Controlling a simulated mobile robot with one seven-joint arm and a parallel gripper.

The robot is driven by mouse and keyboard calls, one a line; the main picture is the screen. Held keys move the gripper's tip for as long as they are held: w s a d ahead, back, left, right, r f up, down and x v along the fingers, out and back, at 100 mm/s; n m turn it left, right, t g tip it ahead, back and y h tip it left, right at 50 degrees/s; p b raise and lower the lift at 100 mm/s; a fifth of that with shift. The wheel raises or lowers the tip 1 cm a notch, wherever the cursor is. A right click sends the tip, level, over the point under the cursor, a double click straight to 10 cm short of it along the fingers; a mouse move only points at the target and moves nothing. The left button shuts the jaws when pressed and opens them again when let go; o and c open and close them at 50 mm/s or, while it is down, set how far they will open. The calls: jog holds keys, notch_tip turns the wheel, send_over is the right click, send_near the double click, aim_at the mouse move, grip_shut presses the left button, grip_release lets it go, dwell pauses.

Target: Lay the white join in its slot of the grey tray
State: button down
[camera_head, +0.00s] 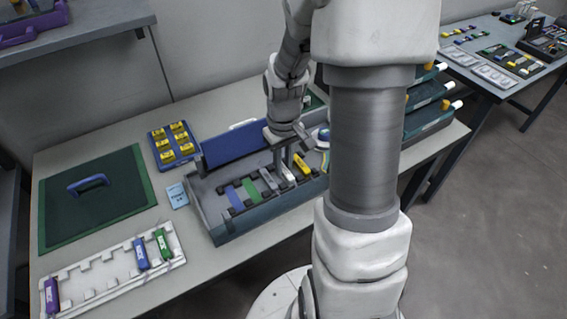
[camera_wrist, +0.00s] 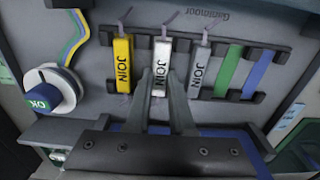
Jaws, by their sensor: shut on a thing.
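The white join (camera_wrist: 161,60) lies between the yellow join (camera_wrist: 123,65) and the grey join (camera_wrist: 198,70) in the grey tray (camera_head: 220,226). It lines up with the black end holders of its slot; I cannot tell if it is fully seated. My gripper (camera_wrist: 162,82) is shut on the white join, one finger on each side, near its lower end in the wrist view. In the head view my gripper (camera_head: 287,160) reaches down into the tray from above, partly covering the joins. Thin grey leads rise from the joins' far ends.
The green (camera_wrist: 228,70) and blue (camera_wrist: 259,74) strips mark bare slots beside the grey join. A round white spool marked OK (camera_wrist: 50,92) stands at the tray's other end. A white rack (camera_head: 100,283) with purple, blue and green joins lies at front left.

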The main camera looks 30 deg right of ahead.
jog(key=shift+f, duration=0.15)
jog(key=c, duration=0.8)
grip_release()
notch_tip(320, 180, up, 12)
jog(key=p, duration=0.3)
jog(key=shift+r, duration=0.2)
